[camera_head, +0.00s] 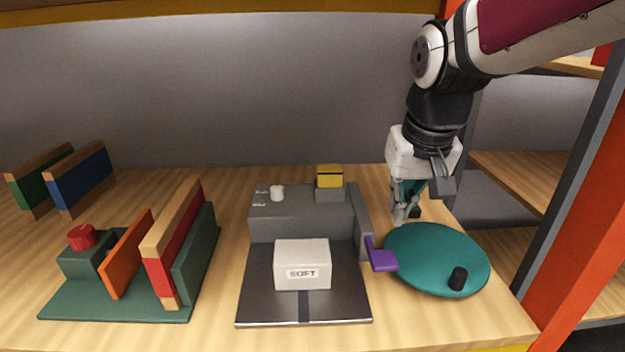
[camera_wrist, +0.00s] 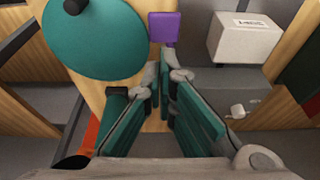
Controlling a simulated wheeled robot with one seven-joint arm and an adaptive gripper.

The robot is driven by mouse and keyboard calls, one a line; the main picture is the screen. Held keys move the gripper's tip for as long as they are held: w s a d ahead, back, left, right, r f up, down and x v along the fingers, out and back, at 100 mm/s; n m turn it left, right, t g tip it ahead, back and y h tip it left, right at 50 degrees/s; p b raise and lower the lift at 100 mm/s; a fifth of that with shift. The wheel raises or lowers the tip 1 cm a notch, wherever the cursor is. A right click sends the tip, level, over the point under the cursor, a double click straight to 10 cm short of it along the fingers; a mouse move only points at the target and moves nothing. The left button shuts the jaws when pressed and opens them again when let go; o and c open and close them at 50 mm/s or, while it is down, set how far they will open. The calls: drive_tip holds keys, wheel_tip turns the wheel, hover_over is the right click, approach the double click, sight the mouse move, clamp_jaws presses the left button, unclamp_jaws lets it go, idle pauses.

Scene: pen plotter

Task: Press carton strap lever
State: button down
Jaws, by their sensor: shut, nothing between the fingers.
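A grey strapping machine (camera_head: 290,226) stands in the middle of the shelf. A white carton (camera_head: 301,262) labelled "SOFT" sits on its dark front plate; the carton also shows in the wrist view (camera_wrist: 240,40). A purple lever (camera_head: 381,256) sticks out from the machine's right side, beside the teal disc; it also shows in the wrist view (camera_wrist: 164,28), just beyond my fingertips. My gripper (camera_head: 402,218) points down behind the lever and the disc's left rear edge. It is shut and empty, apart from the lever. Its fingers also show in the wrist view (camera_wrist: 167,76).
A teal round disc (camera_head: 430,257) with a black knob (camera_head: 458,278) lies right of the lever. A white knob (camera_head: 277,192) and a yellow block (camera_head: 329,177) top the machine. A green stand (camera_head: 115,302) with a red button is at left. An orange post (camera_head: 575,220) edges the right.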

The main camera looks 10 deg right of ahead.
sight(389, 261)
idle(0.3)
drive_tip(key=b+x, duration=0.2)
drive_tip(key=x, duration=0.8)
drive_tip(key=shift+b, duration=0.3)
drive_tip(key=shift+f, duration=0.1)
drive_tip(key=f+b, duration=0.1)
drive_tip(key=f, duration=0.1)
drive_tip(key=f+b, duration=0.2)
drive_tip(key=f, duration=0.1)
drive_tip(key=shift+s+f, duration=0.45)
